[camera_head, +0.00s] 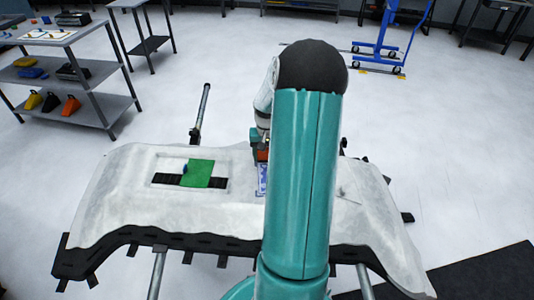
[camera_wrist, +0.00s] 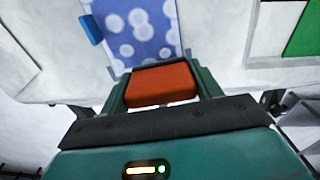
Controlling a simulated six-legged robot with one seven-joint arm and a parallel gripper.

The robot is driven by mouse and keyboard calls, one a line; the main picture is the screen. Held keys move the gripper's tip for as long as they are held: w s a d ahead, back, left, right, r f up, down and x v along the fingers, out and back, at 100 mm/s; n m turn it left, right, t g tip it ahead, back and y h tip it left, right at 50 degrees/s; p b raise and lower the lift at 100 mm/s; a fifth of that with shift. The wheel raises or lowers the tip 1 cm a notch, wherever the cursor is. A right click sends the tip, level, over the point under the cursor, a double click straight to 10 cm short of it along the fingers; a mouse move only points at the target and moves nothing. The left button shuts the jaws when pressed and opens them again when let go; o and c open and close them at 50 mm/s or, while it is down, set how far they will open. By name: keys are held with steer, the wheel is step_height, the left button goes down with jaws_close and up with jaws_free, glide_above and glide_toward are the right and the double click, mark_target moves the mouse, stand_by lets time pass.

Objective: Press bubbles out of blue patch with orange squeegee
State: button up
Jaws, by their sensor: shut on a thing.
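The blue patch (camera_wrist: 140,25) lies on the white panel at the top of the wrist view, with several pale round bubbles on it. A strip of it (camera_head: 262,180) shows in the head view, and the rest is hidden behind my arm. My gripper (camera_wrist: 160,85) is shut on the orange squeegee (camera_wrist: 161,86), seen between its two fingers. The squeegee (camera_head: 262,155) also shows in part in the head view, at the patch's far end. It sits right beside the patch edge in the wrist view; I cannot tell whether it touches the panel.
A green sheet (camera_head: 198,173) lies over a dark slotted opening left on the white panel (camera_head: 120,205). A small blue piece (camera_wrist: 91,29) lies at the patch's edge. A shelf cart (camera_head: 70,85) stands at the far left, a blue stand (camera_head: 388,40) at the back.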

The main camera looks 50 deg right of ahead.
steer(key=shift+f, duration=0.65)
steer(key=shift+s+a, duration=0.1)
steer(key=shift+s+a, duration=0.6)
steer(key=shift+a, duration=0.15)
steer(key=shift+s+a, duration=0.1)
steer(key=shift+s+a, duration=0.6)
steer(key=shift+a, duration=0.15)
steer(key=shift+s+a, duration=0.1)
steer(key=shift+s+a, duration=0.6)
steer(key=shift+a, duration=0.15)
steer(key=shift+s+a, duration=0.1)
steer(key=shift+s+a, duration=0.6)
steer(key=shift+a, duration=0.15)
